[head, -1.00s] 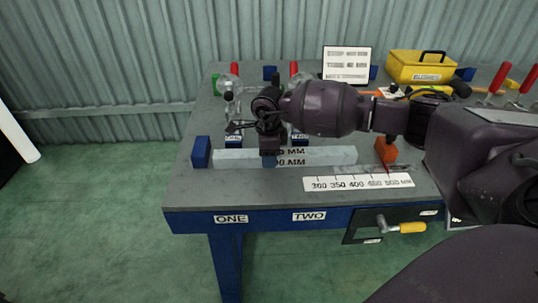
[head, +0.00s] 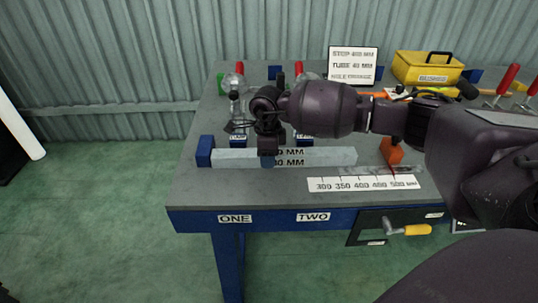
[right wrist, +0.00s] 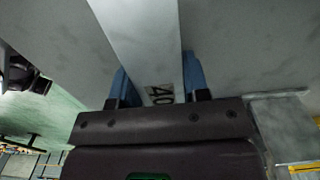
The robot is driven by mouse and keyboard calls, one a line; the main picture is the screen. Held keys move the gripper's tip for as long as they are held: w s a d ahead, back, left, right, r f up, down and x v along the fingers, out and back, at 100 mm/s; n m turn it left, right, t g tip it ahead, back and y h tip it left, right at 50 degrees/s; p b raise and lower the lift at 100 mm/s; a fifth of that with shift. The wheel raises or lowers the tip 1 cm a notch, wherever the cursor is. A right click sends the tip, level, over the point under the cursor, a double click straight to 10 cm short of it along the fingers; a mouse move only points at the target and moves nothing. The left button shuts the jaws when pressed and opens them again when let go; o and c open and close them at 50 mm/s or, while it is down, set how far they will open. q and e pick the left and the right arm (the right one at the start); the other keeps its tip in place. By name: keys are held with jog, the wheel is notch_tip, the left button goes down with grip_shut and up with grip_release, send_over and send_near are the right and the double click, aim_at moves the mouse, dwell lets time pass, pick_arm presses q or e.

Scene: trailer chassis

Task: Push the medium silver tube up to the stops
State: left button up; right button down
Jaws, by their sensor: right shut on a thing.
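The silver tube (head: 325,157) lies lengthwise along the bench, with "MM" labels partly hidden by my gripper. Its left end is at the blue stop block (head: 205,151), with no clear gap visible in the head view. My right gripper (head: 267,159) is shut across the tube from above, left of its middle. In the right wrist view the tube (right wrist: 140,40) runs between the blue fingers (right wrist: 160,85), and part of a "40" label shows. An orange block (head: 391,152) stands beyond the tube's right end, apart from it. My left gripper is not in view.
A white length scale (head: 363,184) lies in front right. Red-handled clamps (head: 240,70) stand behind my wrist. A sign (head: 352,66) and a yellow box (head: 427,67) are at the back. A crank with a yellow handle (head: 415,230) is on the front edge.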

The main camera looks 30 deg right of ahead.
jog(key=shift+w+a, duration=0.15)
jog(key=c, duration=0.7)
grip_release()
jog(key=shift+c, duration=0.2)
jog(key=shift+o, duration=1.1)
notch_tip(320, 180, up, 9)
jog(key=shift+r+p, duration=0.2)
jog(key=shift+p, duration=0.55)
jog(key=shift+r, duration=0.75)
